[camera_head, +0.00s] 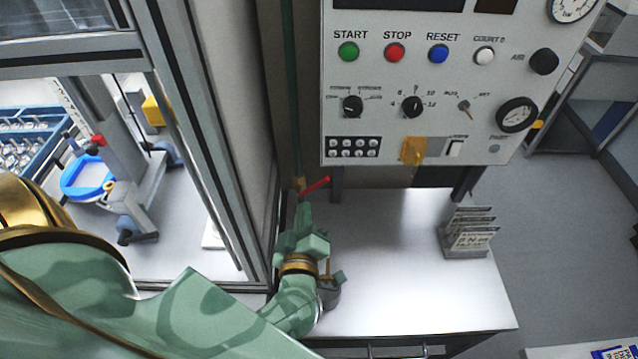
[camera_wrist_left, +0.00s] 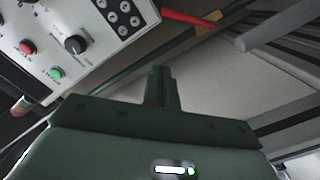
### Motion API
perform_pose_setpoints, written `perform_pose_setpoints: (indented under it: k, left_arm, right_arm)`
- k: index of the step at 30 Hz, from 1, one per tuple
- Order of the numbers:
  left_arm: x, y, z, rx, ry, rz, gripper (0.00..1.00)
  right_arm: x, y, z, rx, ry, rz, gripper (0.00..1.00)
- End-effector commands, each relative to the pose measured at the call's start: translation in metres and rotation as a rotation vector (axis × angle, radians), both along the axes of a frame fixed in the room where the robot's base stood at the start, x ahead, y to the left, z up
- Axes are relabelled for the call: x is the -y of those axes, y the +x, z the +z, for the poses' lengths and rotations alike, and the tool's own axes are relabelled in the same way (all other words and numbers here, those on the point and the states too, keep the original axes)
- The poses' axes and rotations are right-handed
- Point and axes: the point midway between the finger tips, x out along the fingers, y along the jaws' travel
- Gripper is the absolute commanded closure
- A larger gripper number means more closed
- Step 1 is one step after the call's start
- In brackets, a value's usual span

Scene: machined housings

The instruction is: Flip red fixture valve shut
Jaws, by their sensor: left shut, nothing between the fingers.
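The red valve lever (camera_head: 316,186) sticks out to the right and slightly up from a brass valve body (camera_head: 299,185) on a thin green vertical pipe (camera_head: 290,90), left of the control panel. It lies across the pipe at a slant. My left gripper (camera_head: 304,207) points up just below the lever, its fingers closed and empty. In the left wrist view the closed fingers (camera_wrist_left: 161,72) are at the centre, and the red lever (camera_wrist_left: 188,19) is beyond them at the top, apart from them in the picture. My right gripper is not in view.
The control panel (camera_head: 430,75) with buttons and knobs hangs right of the pipe. A grey framed enclosure (camera_head: 205,130) stands close on the left. Below is a white bench top (camera_head: 400,280) with a card holder (camera_head: 468,232) at its right; its middle is clear.

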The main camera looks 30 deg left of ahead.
Motion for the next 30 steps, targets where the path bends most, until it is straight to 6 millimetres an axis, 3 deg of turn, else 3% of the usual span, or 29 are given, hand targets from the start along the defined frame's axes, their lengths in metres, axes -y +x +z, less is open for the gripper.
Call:
perform_pose_setpoints:
  k: [3,15,21,30]
  left_arm:
    - [-0.007,0.012,0.001,0.002,0.001,0.0,1.0]
    - [-0.048,0.084,-0.002,0.003,0.004,0.0,1.0]
    - [-0.034,0.099,-0.024,0.001,0.0,-0.001,1.0]
    - [-0.028,0.105,-0.031,0.0,0.0,0.0,1.0]
  right_arm:
    - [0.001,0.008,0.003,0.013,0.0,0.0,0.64]
    - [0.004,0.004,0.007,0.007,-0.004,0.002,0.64]
    - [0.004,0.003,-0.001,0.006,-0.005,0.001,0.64]
    - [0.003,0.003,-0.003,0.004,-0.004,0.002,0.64]
